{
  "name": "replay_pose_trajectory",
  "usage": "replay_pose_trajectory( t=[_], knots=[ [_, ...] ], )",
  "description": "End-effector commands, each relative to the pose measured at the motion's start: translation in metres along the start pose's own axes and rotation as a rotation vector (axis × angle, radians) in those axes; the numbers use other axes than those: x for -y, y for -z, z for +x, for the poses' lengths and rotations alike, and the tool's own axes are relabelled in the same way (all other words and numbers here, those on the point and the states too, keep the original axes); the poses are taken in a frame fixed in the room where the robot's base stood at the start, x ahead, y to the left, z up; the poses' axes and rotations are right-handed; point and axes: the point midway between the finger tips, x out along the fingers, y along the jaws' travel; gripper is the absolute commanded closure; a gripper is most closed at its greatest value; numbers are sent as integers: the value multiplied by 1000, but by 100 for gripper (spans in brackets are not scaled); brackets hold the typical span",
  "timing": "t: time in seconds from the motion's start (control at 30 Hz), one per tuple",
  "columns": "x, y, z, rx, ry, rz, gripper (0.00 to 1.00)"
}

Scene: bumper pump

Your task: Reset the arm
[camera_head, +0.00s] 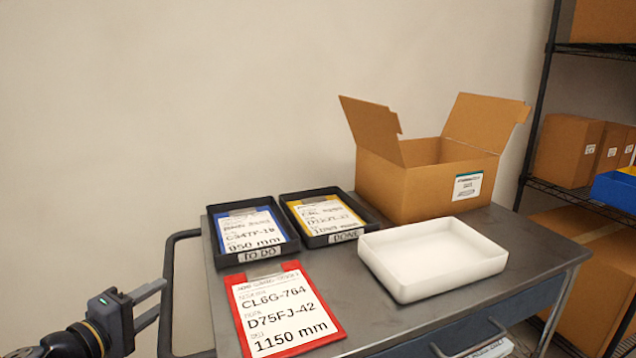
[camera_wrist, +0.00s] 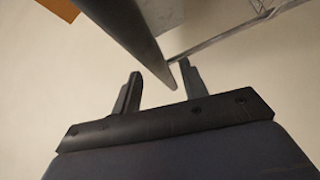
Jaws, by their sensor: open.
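My gripper (camera_head: 150,304) is at the lower left in the head view, left of the cart and beside its handle rail. Its two fingers are apart with nothing between them. In the wrist view my gripper (camera_wrist: 158,92) shows both fingers spread, with a dark bar of the cart beyond and between them. My arm is visible behind the gripper at the lower left corner of the head view; the rest of it is out of frame.
The cart (camera_head: 385,318) holds a red clipboard (camera_head: 287,308), a TO DO tray (camera_head: 222,260) with a blue clipboard, a DONE tray (camera_head: 318,240) with a yellow clipboard, a white tray (camera_head: 425,290) and an open cardboard box (camera_head: 425,185). The cart's handle rail (camera_head: 168,290) is close to my gripper.

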Motion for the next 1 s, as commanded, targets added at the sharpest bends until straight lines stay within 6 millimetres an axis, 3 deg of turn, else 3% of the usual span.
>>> replay_pose_trajectory(
  t=[0.23,0.77,1.0],
  knots=[
    [0,0,34,1,-1,1,59],
    [-3,-4,36,1,-1,1,59],
    [-24,-14,41,21,6,11,59]
  ],
)
